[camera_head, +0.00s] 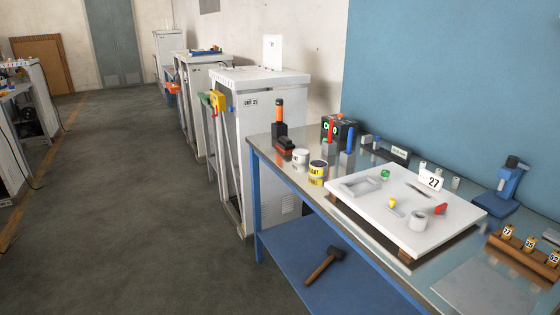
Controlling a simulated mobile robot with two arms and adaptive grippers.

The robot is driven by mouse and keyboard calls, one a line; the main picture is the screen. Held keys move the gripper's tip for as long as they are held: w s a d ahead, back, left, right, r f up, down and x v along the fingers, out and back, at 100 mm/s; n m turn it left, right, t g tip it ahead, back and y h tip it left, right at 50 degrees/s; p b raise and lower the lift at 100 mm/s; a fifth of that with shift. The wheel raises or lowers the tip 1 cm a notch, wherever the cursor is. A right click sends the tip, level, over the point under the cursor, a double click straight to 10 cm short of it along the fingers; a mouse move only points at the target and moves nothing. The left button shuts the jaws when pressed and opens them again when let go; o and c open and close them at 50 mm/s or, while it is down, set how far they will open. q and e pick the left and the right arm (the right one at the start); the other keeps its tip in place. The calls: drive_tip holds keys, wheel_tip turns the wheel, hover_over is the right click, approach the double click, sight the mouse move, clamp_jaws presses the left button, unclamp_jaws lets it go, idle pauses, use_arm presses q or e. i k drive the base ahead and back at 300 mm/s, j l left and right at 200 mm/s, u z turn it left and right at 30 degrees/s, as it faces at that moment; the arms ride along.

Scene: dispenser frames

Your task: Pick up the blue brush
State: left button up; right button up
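A slim blue upright piece (350,139) stands in a small grey holder on the workbench, behind the white board. It looks like the handle of the blue brush, but it is too small to be sure, and no bristles show. A similar red upright piece (330,138) stands just left of it in its own grey holder. Neither of my grippers is in view.
The metal-topped workbench (464,285) carries a white board (370,205) with small parts, two paint tins (318,168), an orange-topped tool (279,112) and a blue press (508,190). A hammer (325,262) lies on the lower shelf. Grey floor (120,210) at left is open.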

sight(350, 135)
drive_tip(key=i+z, duration=0.35)
drive_tip(key=i+j+z, duration=0.35)
drive_tip(key=l+z, duration=0.1)
drive_tip(key=z, duration=2.7)
drive_tip(key=u, duration=2.8)
drive_tip(key=i+j+z, duration=0.1)
drive_tip(key=z, duration=0.35)
drive_tip(key=j+z, duration=0.15)
drive_tip(key=z, duration=0.3)
drive_tip(key=i+j+z, duration=0.15)
drive_tip(key=j+z, duration=0.3)
drive_tip(key=j, duration=0.5)
drive_tip(key=j+z, duration=0.45)
drive_tip(key=j, duration=0.55)
